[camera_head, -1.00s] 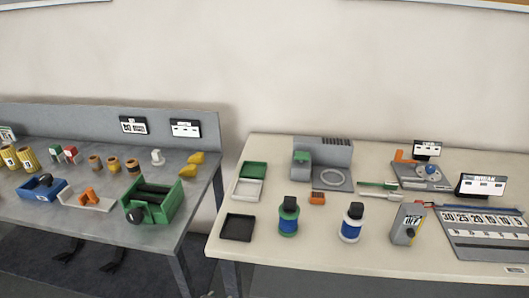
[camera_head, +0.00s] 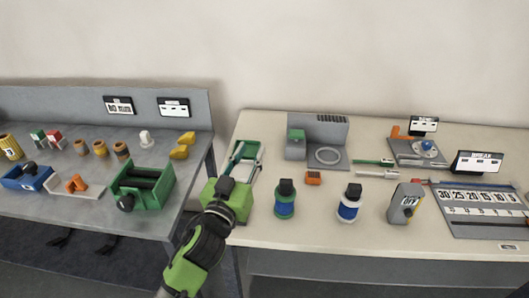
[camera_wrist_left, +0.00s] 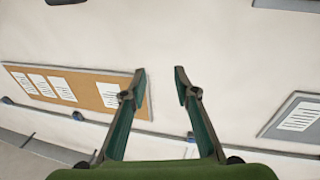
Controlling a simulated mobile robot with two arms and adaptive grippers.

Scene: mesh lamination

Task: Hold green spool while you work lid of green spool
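The green spool (camera_head: 285,203) stands upright on the light table, with a blue middle, green ends and a black lid (camera_head: 286,187) on top. My left gripper (camera_head: 248,158) is to the left of the spool and apart from it, over the left end of the table and in front of the trays. In the left wrist view its two fingers (camera_wrist_left: 160,75) are spread apart with nothing between them, and the wall lies beyond. My right gripper is not in view.
A white spool (camera_head: 349,205) with a black lid stands right of the green spool. A grey switch box (camera_head: 405,203) is further right. A small orange block (camera_head: 313,178) and a grey machine (camera_head: 327,130) lie behind. The table front is clear.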

